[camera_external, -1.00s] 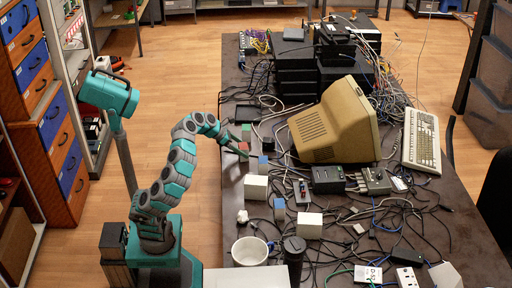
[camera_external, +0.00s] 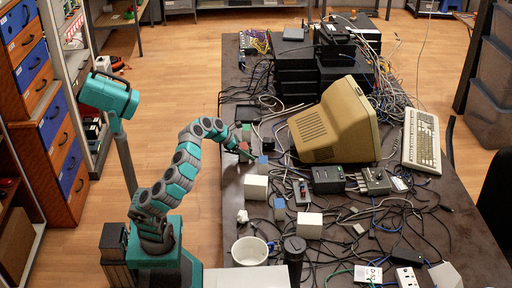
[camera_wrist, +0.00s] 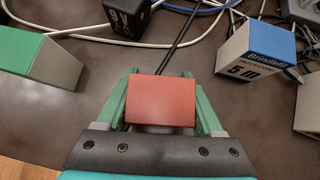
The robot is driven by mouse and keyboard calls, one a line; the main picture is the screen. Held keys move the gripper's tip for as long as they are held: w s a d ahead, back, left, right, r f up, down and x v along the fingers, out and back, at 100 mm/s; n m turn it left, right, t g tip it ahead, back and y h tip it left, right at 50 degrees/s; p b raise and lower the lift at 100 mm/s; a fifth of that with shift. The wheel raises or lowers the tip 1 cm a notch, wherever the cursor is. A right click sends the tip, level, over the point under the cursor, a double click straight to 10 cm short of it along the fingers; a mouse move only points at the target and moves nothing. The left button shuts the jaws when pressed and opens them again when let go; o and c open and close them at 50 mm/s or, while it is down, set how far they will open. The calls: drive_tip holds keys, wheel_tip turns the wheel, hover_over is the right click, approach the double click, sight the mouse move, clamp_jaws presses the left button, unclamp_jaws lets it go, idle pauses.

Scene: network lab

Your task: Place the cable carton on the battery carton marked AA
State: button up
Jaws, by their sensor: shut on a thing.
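My gripper (camera_wrist: 161,88) is shut on a red-topped carton (camera_wrist: 161,101), with a green finger on either side of it. No print on this carton can be read. In the external view my gripper (camera_external: 246,153) is low over the dark table, and only a little of the red-topped carton (camera_external: 243,145) shows. A carton with a blue top (camera_wrist: 271,42) stands to the right in the wrist view; its side reads "Brindle…" and "5 m". A green-topped carton (camera_wrist: 52,58) stands to the left. I cannot read an AA mark on any carton.
Loose cables run across the table (camera_external: 455,225). A beige monitor (camera_external: 335,120) and a keyboard (camera_external: 421,140) stand farther right. White boxes (camera_external: 256,188), a second blue-topped carton (camera_external: 279,207) and a white cup (camera_external: 250,250) stand nearer. A black box (camera_wrist: 127,18) is ahead in the wrist view.

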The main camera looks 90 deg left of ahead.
clamp_jaws()
drive_tip(key=shift+r, duration=0.15)
